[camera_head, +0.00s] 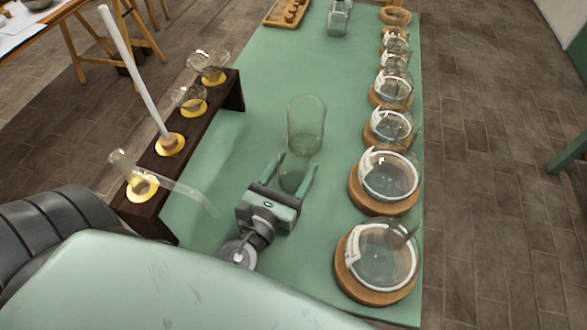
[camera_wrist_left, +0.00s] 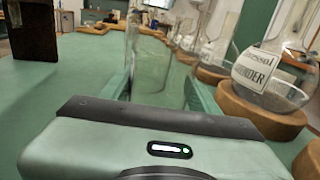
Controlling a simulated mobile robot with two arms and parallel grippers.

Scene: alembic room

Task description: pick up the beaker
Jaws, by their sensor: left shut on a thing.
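A clear glass beaker (camera_head: 306,124) stands on the green tabletop in the middle of the head view. My left gripper (camera_head: 298,163) comes in from the near side, and its two green fingers are shut on the beaker, one on each side of the lower glass. In the left wrist view the beaker (camera_wrist_left: 149,60) rises beyond the gripper body between the fingers (camera_wrist_left: 156,92). The glass is see-through, so its lower outline and whether its base touches the table are hard to tell. My right gripper is not in view.
Round flasks on wooden rings, such as a near flask (camera_head: 382,255), line the right edge of the green table (camera_head: 262,75). A dark wooden rack (camera_head: 233,88) with glassware runs along the left. A tray (camera_head: 285,12) and a jar (camera_head: 339,18) stand far back; the table before them is clear.

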